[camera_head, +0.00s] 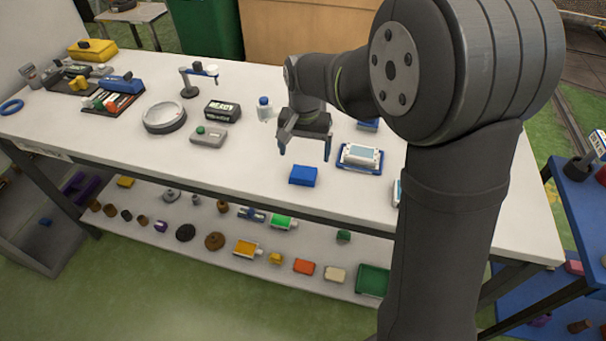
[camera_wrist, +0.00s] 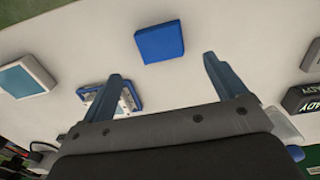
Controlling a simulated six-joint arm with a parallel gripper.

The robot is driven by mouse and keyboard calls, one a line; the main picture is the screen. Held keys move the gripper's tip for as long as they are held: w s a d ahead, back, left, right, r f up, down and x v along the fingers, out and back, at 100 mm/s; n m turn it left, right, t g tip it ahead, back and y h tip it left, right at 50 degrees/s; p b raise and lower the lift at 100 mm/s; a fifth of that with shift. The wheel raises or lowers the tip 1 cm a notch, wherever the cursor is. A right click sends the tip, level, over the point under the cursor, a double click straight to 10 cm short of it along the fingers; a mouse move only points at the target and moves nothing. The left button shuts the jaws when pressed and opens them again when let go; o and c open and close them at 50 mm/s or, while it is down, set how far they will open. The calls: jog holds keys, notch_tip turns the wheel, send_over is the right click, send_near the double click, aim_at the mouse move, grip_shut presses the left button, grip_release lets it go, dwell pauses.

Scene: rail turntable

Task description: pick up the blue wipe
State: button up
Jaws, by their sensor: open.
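The blue wipe (camera_head: 303,176) is a small flat blue block lying on the white table near its front edge. In the wrist view the blue wipe (camera_wrist: 160,43) lies beyond the fingertips, between their lines. My gripper (camera_head: 305,150) is open and empty, with its two blue-grey fingers pointing down above the table, just behind the wipe. The fingers also show in the wrist view (camera_wrist: 160,65), spread apart and not touching the wipe.
A white device in a blue tray (camera_head: 379,168) stands right of the wipe. A white bottle with a blue cap (camera_head: 264,108), a black READY box (camera_head: 222,111), a grey unit with a green button (camera_head: 208,136) and a round dish (camera_head: 164,117) stand to the left. The table front around the wipe is clear.

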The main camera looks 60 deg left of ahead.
aim_at(303, 171)
notch_tip(303, 171, down, 8)
jog(key=shift+s+r, duration=0.1)
jog(key=shift+r, duration=0.15)
jog(key=shift+a, duration=0.1)
jog(key=shift+c, duration=0.2)
jog(key=c, duration=1)
